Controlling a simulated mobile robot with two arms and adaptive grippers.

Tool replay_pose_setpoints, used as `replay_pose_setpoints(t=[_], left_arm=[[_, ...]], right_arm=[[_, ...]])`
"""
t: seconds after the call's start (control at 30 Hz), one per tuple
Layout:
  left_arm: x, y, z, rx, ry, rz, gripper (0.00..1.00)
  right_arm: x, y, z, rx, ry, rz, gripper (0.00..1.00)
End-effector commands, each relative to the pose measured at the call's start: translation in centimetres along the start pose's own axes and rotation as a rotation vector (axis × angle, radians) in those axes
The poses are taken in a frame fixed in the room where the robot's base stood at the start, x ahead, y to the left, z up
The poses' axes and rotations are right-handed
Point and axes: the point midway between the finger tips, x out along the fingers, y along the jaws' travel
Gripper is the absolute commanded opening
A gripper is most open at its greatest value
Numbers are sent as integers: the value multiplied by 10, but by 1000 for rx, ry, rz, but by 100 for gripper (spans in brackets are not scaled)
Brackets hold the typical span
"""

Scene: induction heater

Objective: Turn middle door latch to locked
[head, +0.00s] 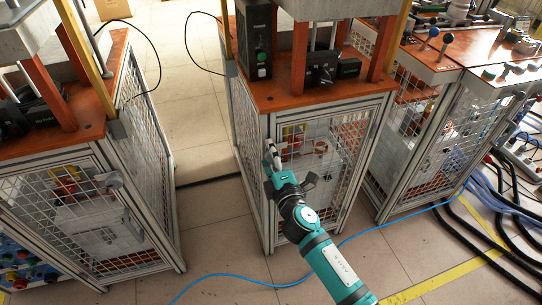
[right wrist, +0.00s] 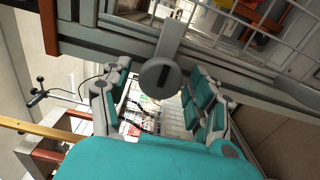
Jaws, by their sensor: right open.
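The middle cabinet (head: 262,120) has a mesh door (head: 318,150) in an aluminium frame. My right gripper (head: 271,154) is at the upper left edge of this door. In the right wrist view, the door latch (right wrist: 160,77) is a round grey knob with a dark slot and a flat grey arm reaching up over the frame. The two fingers of my right gripper stand apart on either side of the knob, with gaps visible. In the head view the latch is mostly hidden by the gripper. My left gripper is not in view.
A similar cabinet (head: 150,130) stands at the left and another (head: 403,130) at the right. A blue cable (head: 225,277) crosses the floor in front. Black hoses (head: 500,225) lie at the right. Tiled floor (head: 215,215) is clear between the left and middle cabinets.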

Motion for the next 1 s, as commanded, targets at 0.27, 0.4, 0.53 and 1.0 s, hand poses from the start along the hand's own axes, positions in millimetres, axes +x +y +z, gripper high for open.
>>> replay_pose_setpoints(t=[0.27, 0.4, 0.53, 1.0], left_arm=[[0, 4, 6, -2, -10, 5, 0], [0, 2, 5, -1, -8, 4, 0], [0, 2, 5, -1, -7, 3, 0], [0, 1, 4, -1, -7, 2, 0]], right_arm=[[-15, -1, 0, 1, -1, -1, 61], [-43, -1, 0, 2, 0, -1, 61], [-72, -1, 0, 1, 0, -2, 61], [-120, 0, 0, 0, 0, 0, 61]])
